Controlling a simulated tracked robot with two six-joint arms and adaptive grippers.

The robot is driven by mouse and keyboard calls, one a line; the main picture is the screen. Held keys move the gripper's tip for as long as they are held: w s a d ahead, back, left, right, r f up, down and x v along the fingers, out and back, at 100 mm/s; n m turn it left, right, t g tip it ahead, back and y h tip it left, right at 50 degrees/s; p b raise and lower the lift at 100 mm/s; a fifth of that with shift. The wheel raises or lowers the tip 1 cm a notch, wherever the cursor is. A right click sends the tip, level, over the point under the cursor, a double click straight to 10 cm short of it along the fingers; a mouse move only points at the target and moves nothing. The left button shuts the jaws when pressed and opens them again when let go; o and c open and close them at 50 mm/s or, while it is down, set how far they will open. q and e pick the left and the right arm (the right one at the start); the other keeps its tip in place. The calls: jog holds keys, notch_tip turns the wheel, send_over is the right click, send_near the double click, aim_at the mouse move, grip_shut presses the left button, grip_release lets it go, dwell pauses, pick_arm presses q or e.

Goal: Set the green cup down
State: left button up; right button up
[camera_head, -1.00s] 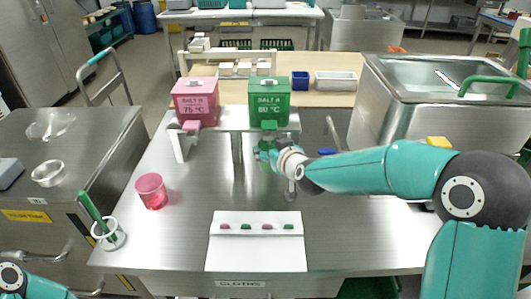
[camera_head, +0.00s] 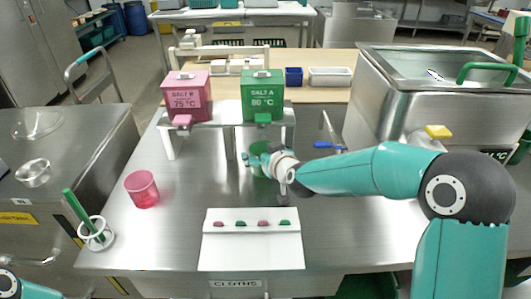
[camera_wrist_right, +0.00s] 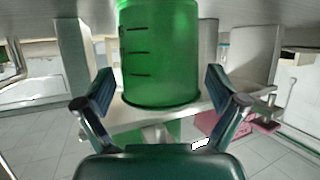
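The green cup (camera_head: 261,169) is in my right gripper (camera_head: 268,163), in front of the green SALT A dispenser (camera_head: 263,95). In the right wrist view the cup (camera_wrist_right: 160,55) fills the upper middle, with dark level marks on its side. The fingers of the right gripper (camera_wrist_right: 160,85) lie along both sides of the cup. The head view does not show clearly whether the cup's base touches the steel table (camera_head: 330,225). Only a little of my left arm shows at the bottom left; its gripper is out of view.
A pink cup (camera_head: 142,190) stands to the left. A white holder (camera_head: 97,236) with a green stick is at the table's left front. The pink dispenser (camera_head: 187,97) stands beside the green one.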

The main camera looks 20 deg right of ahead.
jog(key=shift+r, duration=0.2)
jog(key=v, duration=1.2)
jog(key=shift+f, duration=0.1)
jog(key=shift+s+d, duration=0.1)
